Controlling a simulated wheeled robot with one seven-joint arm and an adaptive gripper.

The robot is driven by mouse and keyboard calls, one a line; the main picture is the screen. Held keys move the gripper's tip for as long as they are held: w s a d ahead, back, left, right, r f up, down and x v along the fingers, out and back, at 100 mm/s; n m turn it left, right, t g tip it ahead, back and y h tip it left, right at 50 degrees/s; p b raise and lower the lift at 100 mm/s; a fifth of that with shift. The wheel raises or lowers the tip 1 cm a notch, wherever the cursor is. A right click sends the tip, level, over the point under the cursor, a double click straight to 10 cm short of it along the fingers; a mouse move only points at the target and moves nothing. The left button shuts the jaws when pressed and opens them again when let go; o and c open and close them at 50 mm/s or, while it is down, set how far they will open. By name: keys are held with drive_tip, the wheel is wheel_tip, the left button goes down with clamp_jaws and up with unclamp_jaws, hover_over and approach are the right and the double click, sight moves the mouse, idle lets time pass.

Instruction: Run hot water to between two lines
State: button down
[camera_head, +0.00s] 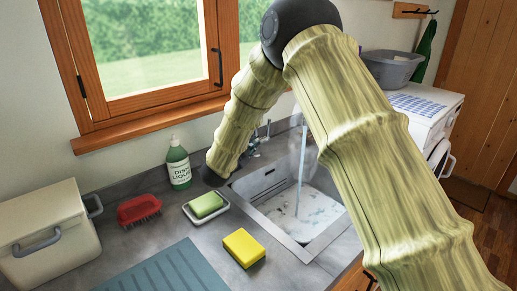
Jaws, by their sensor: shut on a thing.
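The sink (322,252) is set into the grey counter, partly behind my arm. A thin stream of water (302,165) falls into it, and whitish, foamy-looking water (300,217) lies in the basin. Small metal tap parts (256,137) show at the back of the sink, beside my forearm. My forearm comes down to a dark wrist joint left of the sink; my gripper itself cannot be made out. No level lines can be made out, and whether the water is hot does not show.
Left of the sink are a green soap bottle (178,166), a red brush (138,209), a green bar (206,204) on a white dish, a yellow sponge (244,248), a blue-grey mat (170,275) and a cream box (45,235). A grey tub (391,70) stands at the back right.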

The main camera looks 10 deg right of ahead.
idle(0.4)
drive_tip(key=c, duration=1.5)
unclamp_jaws()
drive_tip(key=shift+s, duration=0.1)
drive_tip(key=v, duration=1.2)
drive_tip(key=shift+f, duration=0.1)
